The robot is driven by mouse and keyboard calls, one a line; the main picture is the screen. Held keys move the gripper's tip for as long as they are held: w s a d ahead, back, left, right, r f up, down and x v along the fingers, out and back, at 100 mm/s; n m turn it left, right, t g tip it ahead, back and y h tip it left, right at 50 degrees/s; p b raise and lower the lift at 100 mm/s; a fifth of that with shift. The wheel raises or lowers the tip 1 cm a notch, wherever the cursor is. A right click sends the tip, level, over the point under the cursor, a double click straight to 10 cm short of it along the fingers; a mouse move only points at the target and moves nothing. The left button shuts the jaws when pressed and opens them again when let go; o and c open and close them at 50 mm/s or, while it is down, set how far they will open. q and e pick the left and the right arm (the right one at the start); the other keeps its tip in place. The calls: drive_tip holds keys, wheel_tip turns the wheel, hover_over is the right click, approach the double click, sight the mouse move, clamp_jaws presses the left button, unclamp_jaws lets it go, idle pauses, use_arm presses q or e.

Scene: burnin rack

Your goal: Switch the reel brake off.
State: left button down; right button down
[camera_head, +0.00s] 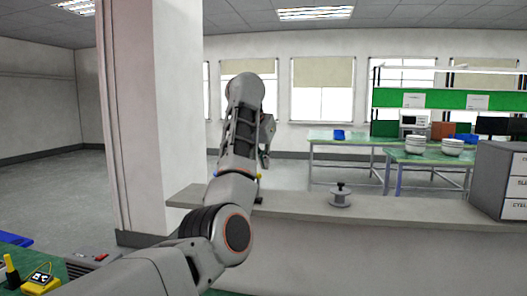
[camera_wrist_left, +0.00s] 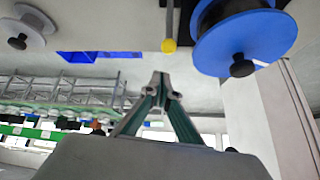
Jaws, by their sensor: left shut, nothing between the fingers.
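A lever with a yellow knob (camera_wrist_left: 169,45) stands beside a blue reel (camera_wrist_left: 245,42) in the left wrist view; it looks like the reel brake. A small yellow spot (camera_head: 258,176) shows beside my arm in the head view, probably the same knob. The blue reel is mostly hidden behind my arm there. My left gripper (camera_head: 265,147) hangs above the grey ledge. In the left wrist view its fingertips (camera_wrist_left: 160,77) are together and empty, and appear apart from the knob. Which way the lever is set cannot be told. My right gripper is out of view.
A grey reel with a black knob (camera_head: 340,196) stands on the ledge (camera_head: 410,208) to the right, with clear ledge between. A grey drawer cabinet (camera_head: 500,180) closes the right end. A white pillar (camera_head: 155,120) rises at left. Green workbenches stand behind.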

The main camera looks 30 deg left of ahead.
use_arm(q)
drive_tip(key=shift+s+d+f, duration=0.1)
drive_tip(key=shift+s+f, duration=0.15)
drive_tip(key=shift+s, duration=0.55)
drive_tip(key=shift+s+d+f, duration=0.1)
drive_tip(key=shift+s+f, duration=0.1)
drive_tip(key=shift+s, duration=0.6)
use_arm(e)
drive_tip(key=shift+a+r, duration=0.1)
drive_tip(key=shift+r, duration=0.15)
use_arm(q)
drive_tip(key=shift+s+a, duration=0.1)
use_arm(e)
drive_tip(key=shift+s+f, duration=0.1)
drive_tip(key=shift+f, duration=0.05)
use_arm(q)
drive_tip(key=shift+t, duration=0.3)
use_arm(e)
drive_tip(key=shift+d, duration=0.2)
use_arm(q)
drive_tip(key=shift+s+r, duration=0.1)
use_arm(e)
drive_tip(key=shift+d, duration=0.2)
